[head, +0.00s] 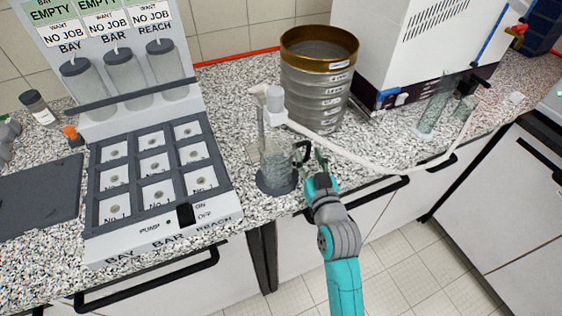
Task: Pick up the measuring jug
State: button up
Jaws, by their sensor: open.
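The measuring jug (277,164) looks like a clear vessel standing upright on a dark round pad near the counter's front edge, left of my gripper. My gripper (312,162) is open at the jug's right side, with its fingers pointing up in the picture. A dark curved piece lies between the jug and the fingers; I cannot tell whether it is the jug's handle or part of a finger. I cannot tell whether the fingers touch the jug.
A sieve stack (316,85) with a brass rim stands behind the jug. A grey tray console (150,180) stands to the left. Glass vessels (432,112) stand at right beside a white machine (410,50).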

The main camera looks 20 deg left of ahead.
jog(key=shift+w, duration=0.1)
grip_shut()
jog(key=shift+r, duration=0.15)
dwell(0.3)
jog(key=shift+r, duration=1.25)
jog(key=v, duration=1.7)
jog(key=shift+s+d+r, duration=0.25)
jog(key=shift+s+r, duration=0.1)
